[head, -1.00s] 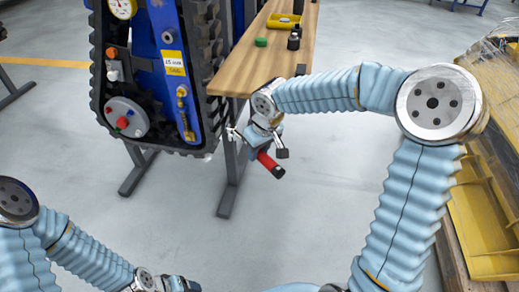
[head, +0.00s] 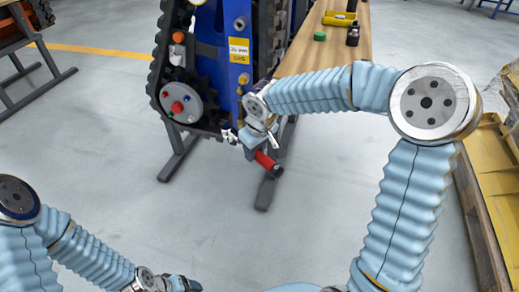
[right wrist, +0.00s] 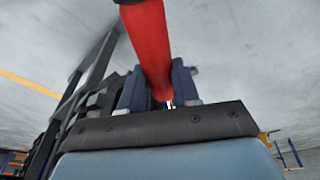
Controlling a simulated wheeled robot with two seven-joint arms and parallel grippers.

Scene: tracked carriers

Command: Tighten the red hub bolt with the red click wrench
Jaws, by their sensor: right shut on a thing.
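The red hub bolt (head: 177,107) sits on the round grey hub (head: 196,97) low on the tracked carrier's end, with smaller coloured bolts around it. My right gripper (head: 258,150) is shut on the red click wrench (head: 269,163), to the right of the hub and lower in the picture, clear of the bolt. The wrench's red handle also fills the top middle of the right wrist view (right wrist: 150,45); its working end cannot be made out. My left gripper (head: 184,285) is at the bottom edge, far from the hub; its jaws are too small and dark to read.
The blue carrier (head: 208,45) with black tracks rests on dark stand legs (head: 180,160). A wooden bench (head: 345,62) right of it holds a green item (head: 319,36), a dark bottle (head: 353,35) and a yellow tool (head: 338,18). A yellow pallet load stands far right. The floor in front is clear.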

